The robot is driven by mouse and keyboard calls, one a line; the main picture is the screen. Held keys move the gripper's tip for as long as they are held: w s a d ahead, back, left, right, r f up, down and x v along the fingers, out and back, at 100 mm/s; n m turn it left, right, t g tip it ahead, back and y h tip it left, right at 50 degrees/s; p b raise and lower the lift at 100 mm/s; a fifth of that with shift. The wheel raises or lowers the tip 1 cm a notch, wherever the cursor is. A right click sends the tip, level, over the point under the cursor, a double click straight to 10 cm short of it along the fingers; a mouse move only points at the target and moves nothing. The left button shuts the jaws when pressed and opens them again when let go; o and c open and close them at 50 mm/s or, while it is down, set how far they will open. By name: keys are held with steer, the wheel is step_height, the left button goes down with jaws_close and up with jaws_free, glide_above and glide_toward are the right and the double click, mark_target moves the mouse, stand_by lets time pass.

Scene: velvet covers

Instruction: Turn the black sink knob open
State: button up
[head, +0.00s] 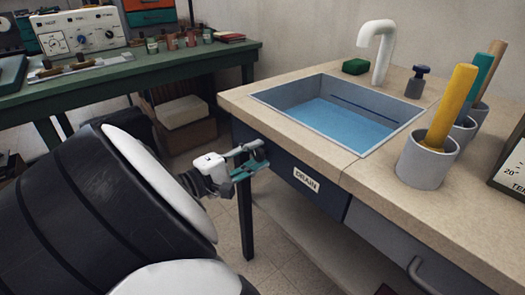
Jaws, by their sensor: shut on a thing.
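The sink (338,103) is a grey-rimmed basin with a blue floor, set in a beige counter. A white faucet (379,45) curves up behind it. My gripper (256,160), with teal fingers, is at the dark front panel (283,171) below the counter edge, left of the white DRAIN label (306,179). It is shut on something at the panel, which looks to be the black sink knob. The fingers hide the knob, so its turn angle cannot be told. A small dark-topped fixture (420,82) stands on the counter right of the faucet.
A grey cup (426,172) with a yellow-handled tool stands on the counter at right, with more cups behind. A green sponge (355,66) lies behind the sink. A green workbench (190,62) with equipment is at left. A dark table leg (246,218) stands below my gripper.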

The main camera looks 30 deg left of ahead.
steer(key=o, duration=1.2)
steer(key=shift+v, duration=3.85)
steer(key=shift+d, duration=0.1)
